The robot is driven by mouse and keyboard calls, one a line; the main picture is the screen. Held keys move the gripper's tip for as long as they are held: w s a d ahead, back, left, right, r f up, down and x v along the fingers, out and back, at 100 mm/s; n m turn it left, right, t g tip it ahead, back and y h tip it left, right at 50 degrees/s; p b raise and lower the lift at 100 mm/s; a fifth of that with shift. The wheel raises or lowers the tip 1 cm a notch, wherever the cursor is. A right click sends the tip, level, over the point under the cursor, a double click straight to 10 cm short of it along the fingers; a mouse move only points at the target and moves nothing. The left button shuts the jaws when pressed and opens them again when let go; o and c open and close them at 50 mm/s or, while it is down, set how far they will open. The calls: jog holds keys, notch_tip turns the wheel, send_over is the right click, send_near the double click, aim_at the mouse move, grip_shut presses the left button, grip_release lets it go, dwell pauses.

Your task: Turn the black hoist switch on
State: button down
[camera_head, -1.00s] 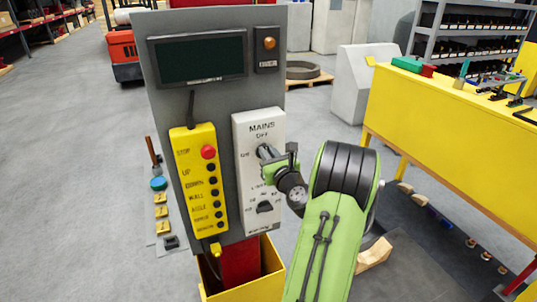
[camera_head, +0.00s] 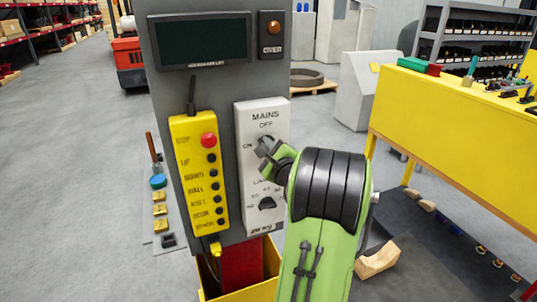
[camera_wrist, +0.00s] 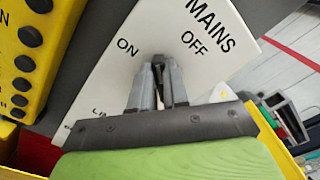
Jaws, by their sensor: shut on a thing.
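The white MAINS panel (camera_head: 247,176) is mounted on the right side of the grey control post, with ON at the left and OFF at the top. The black hoist switch (camera_wrist: 166,88) is on this panel, mostly hidden between my fingers. My gripper (camera_head: 266,148) is at the switch, just below the OFF label, and shut on it. In the wrist view, the two grey fingertips (camera_wrist: 160,70) lie on either side of the switch, between the ON and OFF labels. The exact switch angle is hard to tell.
A yellow push-button pendant (camera_head: 193,180) with a red stop button hangs left of the panel. A lower dial (camera_head: 267,203) sits under the switch. A dark display (camera_head: 199,40) is above. A yellow bench (camera_head: 440,135) stands at the right. The floor at the left is largely clear.

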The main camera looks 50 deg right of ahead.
jog(key=shift+w+a+f+n+b, duration=0.1)
jog(key=shift+f+n+b, duration=0.1)
jog(key=shift+n+b, duration=0.85)
jog(key=shift+f+n+b, duration=0.2)
jog(key=shift+n+b, duration=0.85)
jog(key=shift+n, duration=0.05)
jog(key=shift+w+a+f+n+b, duration=0.1)
jog(key=shift+f+n+b, duration=0.1)
jog(key=shift+n+b, duration=0.85)
jog(key=c, duration=1.1)
grip_release()
jog(key=shift+s, duration=0.1)
jog(key=shift+r, duration=0.1)
jog(key=b+v, duration=0.3)
jog(key=v, duration=1.2)
jog(key=shift+s+a+b, duration=0.15)
jog(key=shift+s+b, duration=0.15)
jog(key=shift+b, duration=0.05)
